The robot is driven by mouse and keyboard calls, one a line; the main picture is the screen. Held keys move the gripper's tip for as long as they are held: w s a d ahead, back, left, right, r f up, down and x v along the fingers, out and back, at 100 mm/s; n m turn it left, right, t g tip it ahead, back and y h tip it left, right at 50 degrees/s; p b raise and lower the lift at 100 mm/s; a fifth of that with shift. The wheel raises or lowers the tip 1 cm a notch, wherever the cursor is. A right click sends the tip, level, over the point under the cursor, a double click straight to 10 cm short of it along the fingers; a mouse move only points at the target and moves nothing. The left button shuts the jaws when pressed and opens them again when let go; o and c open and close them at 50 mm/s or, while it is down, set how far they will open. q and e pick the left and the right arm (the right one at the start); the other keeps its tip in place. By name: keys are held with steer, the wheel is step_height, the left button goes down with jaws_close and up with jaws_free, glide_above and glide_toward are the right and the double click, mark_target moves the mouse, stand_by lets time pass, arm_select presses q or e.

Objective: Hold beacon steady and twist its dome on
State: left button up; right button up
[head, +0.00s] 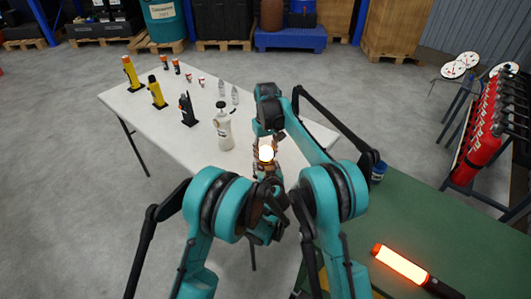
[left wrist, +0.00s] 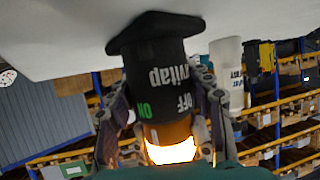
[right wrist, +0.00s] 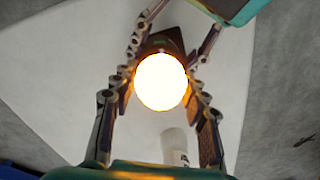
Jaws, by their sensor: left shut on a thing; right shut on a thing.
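The beacon (left wrist: 158,60) has a black body with upside-down lettering and a green ON mark in the left wrist view. Its wide black foot is against the white tabletop (head: 180,110). Its dome (right wrist: 160,82) glows white-orange, and it also shows as a bright spot in the head view (head: 266,153). My left gripper (left wrist: 160,115) is shut on the beacon, one finger on each side of the body. My right gripper (right wrist: 158,92) is shut on the dome from above, fingers on both sides.
A white bottle (head: 224,128), a dark upright device (head: 187,110) and yellow-black cylinders (head: 131,73) stand on the white table, left of my arms. A glowing orange baton (head: 402,264) lies on the green surface (head: 430,215) at right. Red extinguishers (head: 480,135) stand in a rack far right.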

mark_target(266, 147)
steer(key=shift+n, duration=0.6)
steer(key=o, duration=1.2)
step_height(266, 147, up, 12)
steer(key=shift+w+f, duration=0.1)
